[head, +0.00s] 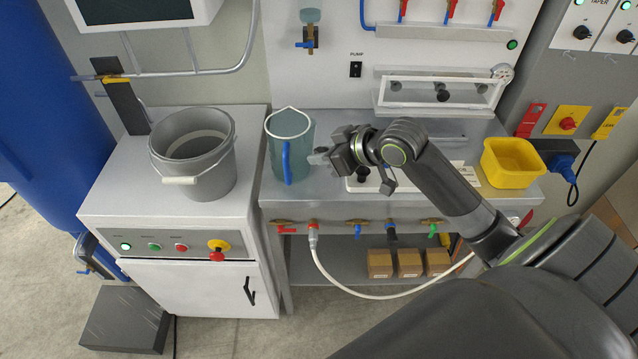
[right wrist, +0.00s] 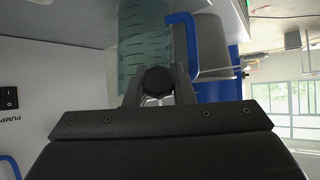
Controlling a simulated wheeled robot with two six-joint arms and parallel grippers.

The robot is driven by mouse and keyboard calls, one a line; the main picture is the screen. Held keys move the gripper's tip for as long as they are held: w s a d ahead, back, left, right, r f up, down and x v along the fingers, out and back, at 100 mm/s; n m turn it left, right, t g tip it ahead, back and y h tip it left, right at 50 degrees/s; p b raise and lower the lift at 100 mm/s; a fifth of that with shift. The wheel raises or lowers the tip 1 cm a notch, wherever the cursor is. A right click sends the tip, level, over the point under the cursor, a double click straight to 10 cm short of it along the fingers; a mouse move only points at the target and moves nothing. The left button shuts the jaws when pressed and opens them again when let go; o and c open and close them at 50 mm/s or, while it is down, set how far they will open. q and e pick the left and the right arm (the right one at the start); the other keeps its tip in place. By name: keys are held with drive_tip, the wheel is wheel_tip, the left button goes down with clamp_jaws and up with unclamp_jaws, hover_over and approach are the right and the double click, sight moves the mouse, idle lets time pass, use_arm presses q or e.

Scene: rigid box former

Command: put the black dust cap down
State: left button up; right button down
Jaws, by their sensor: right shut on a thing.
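The black dust cap (right wrist: 157,80) is a small dark knob between the fingertips of my right gripper (right wrist: 158,88) in the right wrist view. In the head view my right gripper (head: 322,157) is above the grey bench, just right of the clear measuring jug (head: 289,135) with the blue handle. The gripper is shut on the cap, and I cannot make the cap out clearly in the head view. In the right wrist view the jug (right wrist: 145,40) stands behind the cap. My left gripper is not in view.
A yellow bin (head: 512,178) stands at the bench's right end. A grey bucket (head: 195,178) stands on the white cabinet at left. Coloured valves and a white hose (head: 345,291) line the bench front. A clear-fronted case (head: 440,92) is behind my arm.

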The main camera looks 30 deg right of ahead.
drive_tip(key=w+d+m+h, duration=0.1)
drive_tip(key=w+d+h, duration=0.1)
drive_tip(key=w+d, duration=0.1)
hover_over(328, 183)
drive_tip(key=shift+m+t, duration=0.4)
wheel_tip(328, 183, down, 6)
drive_tip(key=shift+r, duration=0.1)
drive_tip(key=shift+a+f, duration=0.1)
drive_tip(key=shift+f, duration=2.1)
drive_tip(key=shift+f, duration=0.6)
drive_tip(key=c, duration=1.2)
unclamp_jaws()
drive_tip(key=shift+c, duration=0.2)
drive_tip(key=shift+r, duration=0.6)
drive_tip(key=v, duration=1.2)
drive_tip(key=shift+p, duration=0.4)
